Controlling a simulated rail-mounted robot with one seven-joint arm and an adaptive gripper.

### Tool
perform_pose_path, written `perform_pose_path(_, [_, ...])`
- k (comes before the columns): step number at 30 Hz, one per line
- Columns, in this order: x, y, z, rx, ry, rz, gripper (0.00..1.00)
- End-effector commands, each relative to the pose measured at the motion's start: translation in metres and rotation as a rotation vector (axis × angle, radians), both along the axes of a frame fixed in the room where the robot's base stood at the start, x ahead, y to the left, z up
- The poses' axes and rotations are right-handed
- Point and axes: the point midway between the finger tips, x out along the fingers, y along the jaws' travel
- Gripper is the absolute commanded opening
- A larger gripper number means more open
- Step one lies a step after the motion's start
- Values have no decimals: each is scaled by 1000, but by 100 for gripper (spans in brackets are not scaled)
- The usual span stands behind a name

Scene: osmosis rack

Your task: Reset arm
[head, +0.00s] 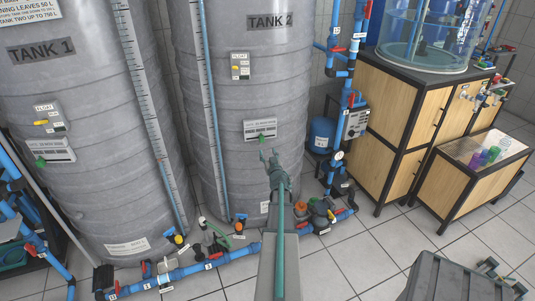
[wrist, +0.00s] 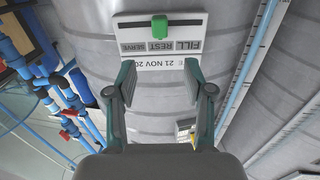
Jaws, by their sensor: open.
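My gripper (head: 268,156) is raised in front of Tank 2 (head: 245,100), a large grey ribbed tank, with my arm reaching up from the bottom of the head view. In the wrist view my gripper (wrist: 162,92) is open and empty. A white label plate (wrist: 160,38) with a green slider (wrist: 159,29) faces it, marked FILL, REST and SERVE, upside down in that view. The plate (head: 260,131) also shows on Tank 2 in the head view, just above my fingertips. The green slider lies beyond the fingertips, and I see no contact.
Tank 1 (head: 85,100) stands at the left. Blue pipes with red valves (head: 190,270) run low in front of the tanks, and a vertical blue pipe (head: 345,110) rises right of Tank 2. A wooden cabinet (head: 400,110) stands right. Tiled floor (head: 365,255) is open between.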

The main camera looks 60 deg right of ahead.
Motion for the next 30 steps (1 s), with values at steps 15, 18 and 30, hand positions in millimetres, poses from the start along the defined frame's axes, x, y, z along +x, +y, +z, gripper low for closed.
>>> perform_pose_path(15, [-35, -16, -39, 77, 206, -167, 52])
perform_pose_path(18, [-67, 0, -81, 195, 346, -261, 52])
perform_pose_path(30, [-94, 225, -241, 647, 897, -199, 52])
